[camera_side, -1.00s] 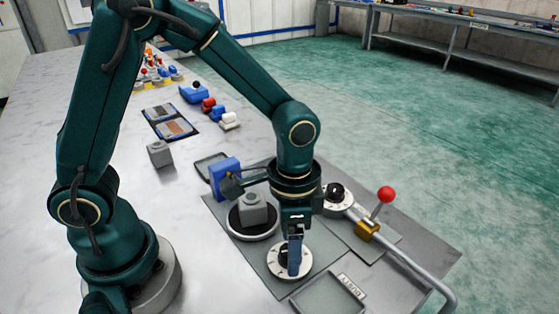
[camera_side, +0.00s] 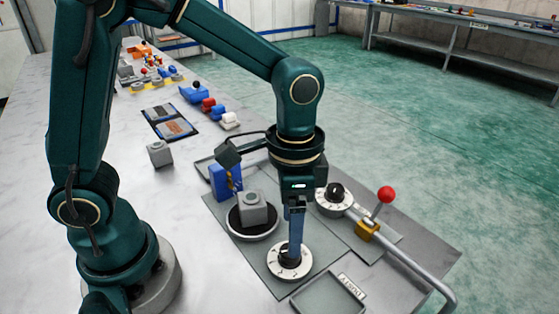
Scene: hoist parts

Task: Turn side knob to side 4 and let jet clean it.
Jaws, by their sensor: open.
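The white dial with a dark knob (camera_side: 283,262) lies on the grey mat at the front. My gripper (camera_side: 293,255) points down right at this knob; its blue fingers are open and partly hide the knob. Whether they touch it I cannot tell. A second white dial with a black knob (camera_side: 335,193) stands behind to the right. A grey block (camera_side: 252,208) sits on a round dark turntable (camera_side: 240,232) with a pale rim. A blue block with a nozzle-like brass part (camera_side: 226,180) stands behind the turntable, partly hidden. The dial marks are too small to read.
A labelled grey tray (camera_side: 325,297) is at the front. Another grey block (camera_side: 160,153) sits on the table at left, with clear table around it.

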